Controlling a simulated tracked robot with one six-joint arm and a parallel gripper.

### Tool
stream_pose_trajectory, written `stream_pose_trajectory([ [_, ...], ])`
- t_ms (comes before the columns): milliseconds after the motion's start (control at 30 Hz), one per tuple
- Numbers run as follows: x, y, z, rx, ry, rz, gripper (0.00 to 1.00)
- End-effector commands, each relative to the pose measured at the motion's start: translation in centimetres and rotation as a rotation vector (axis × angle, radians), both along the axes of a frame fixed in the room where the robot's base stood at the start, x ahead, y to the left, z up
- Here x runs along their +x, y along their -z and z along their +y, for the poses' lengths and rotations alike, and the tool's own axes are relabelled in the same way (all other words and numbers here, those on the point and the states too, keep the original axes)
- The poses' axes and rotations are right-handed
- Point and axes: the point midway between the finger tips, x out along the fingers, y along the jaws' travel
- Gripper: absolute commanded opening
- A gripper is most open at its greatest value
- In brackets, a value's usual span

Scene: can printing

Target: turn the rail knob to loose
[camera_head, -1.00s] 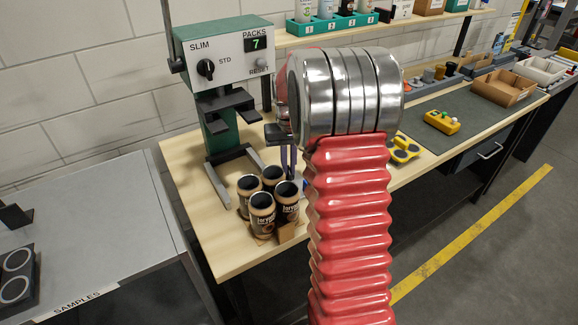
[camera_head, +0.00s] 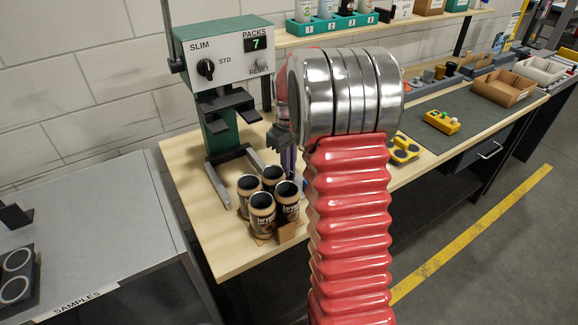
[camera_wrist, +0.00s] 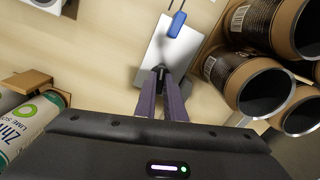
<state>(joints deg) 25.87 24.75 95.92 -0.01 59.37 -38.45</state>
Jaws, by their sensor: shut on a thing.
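In the wrist view, my gripper (camera_wrist: 161,78) points down at the bench with its two purple fingers close together. The fingertips are shut on a small dark knob (camera_wrist: 160,70), mostly hidden between them. It sits at the near end of a pale metal plate (camera_wrist: 160,45). No loose or tight marking can be read. In the head view my gripper (camera_head: 288,160) is partly hidden behind my red arm, and the knob cannot be seen there.
Several dark cans (camera_head: 262,213) stand close beside the gripper, in front of the green machine (camera_head: 220,100). They fill the right of the wrist view. A blue piece (camera_wrist: 177,24) lies over the plate's far end. A green-and-white can (camera_wrist: 30,130) lies at lower left.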

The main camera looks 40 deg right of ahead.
Motion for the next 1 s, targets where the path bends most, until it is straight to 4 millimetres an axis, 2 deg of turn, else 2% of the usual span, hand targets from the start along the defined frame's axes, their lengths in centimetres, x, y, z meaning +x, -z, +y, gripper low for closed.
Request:
stream_pose_trajectory([
  [333, 0.15, -0.1, -0.01, -0.001, -0.002, -0.004, 0.0],
  [367, 0.15, -0.1, -0.01, -0.001, -0.002, -0.004, 0.11],
  [600, 0.07, -0.06, 0.0, -0.001, -0.002, -0.002, 0.28],
  [1000, 0.06, -0.67, -0.02, -0.001, -0.001, -0.002, 0.28],
])
